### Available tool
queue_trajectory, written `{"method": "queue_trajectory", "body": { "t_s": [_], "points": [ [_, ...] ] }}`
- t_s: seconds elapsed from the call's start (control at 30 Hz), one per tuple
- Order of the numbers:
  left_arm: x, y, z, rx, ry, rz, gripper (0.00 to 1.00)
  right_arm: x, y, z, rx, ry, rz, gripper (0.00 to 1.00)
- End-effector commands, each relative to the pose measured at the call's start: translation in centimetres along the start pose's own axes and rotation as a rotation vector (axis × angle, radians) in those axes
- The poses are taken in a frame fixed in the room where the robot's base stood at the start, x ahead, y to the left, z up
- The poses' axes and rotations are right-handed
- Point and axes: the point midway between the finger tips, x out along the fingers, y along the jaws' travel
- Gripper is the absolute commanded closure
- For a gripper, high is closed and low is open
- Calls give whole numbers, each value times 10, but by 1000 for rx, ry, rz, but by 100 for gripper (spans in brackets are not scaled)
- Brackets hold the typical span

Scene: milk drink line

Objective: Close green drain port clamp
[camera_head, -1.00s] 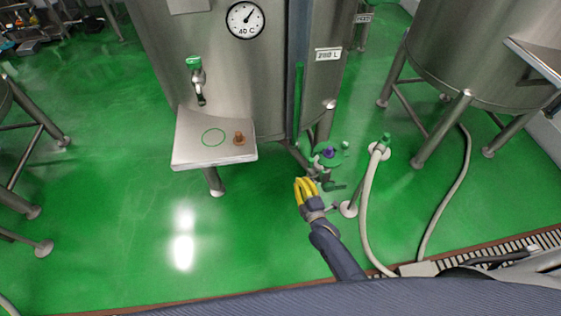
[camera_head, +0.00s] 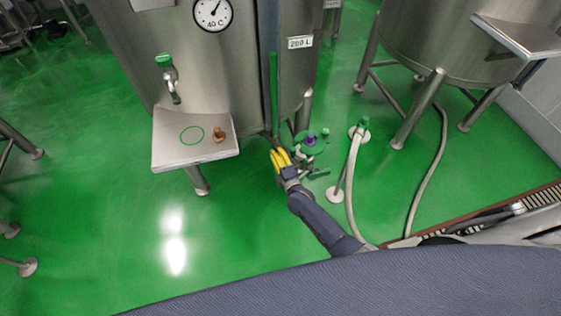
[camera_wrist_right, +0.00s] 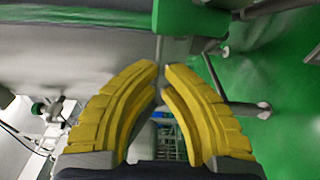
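The drain port assembly, with a green disc-like part (camera_head: 310,148) and a purple piece on it, stands low by the tank's right leg in the head view. A small green piece (camera_head: 319,174) shows just below it. I cannot tell which green part is the clamp. My right gripper (camera_head: 279,158) has yellow fingers and is just left of the assembly; contact cannot be told. In the right wrist view its fingertips (camera_wrist_right: 161,72) almost meet, with nothing visible held. A green block (camera_wrist_right: 193,15) shows beyond and above the tips there. My left gripper is out of view.
A steel tank (camera_head: 228,75) with a gauge and a tap stands behind, with a steel shelf (camera_head: 170,155) at its front. A pale hose (camera_head: 351,185) runs right of the drain. Another tank (camera_head: 430,50) stands at right.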

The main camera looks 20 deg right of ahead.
Motion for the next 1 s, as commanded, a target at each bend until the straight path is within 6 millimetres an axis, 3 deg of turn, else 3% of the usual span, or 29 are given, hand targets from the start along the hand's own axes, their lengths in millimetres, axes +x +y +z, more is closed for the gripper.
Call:
{"method": "queue_trajectory", "body": {
  "t_s": [0.17, 0.53, 1.0],
  "points": [
    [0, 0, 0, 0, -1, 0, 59, 19, 0, 1, -1, 0, 0, 100],
    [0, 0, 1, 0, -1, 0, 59, -5, -1, 28, 0, 0, -1, 100],
    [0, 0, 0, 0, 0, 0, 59, -8, 0, 31, 0, 0, 0, 100]
  ]
}}
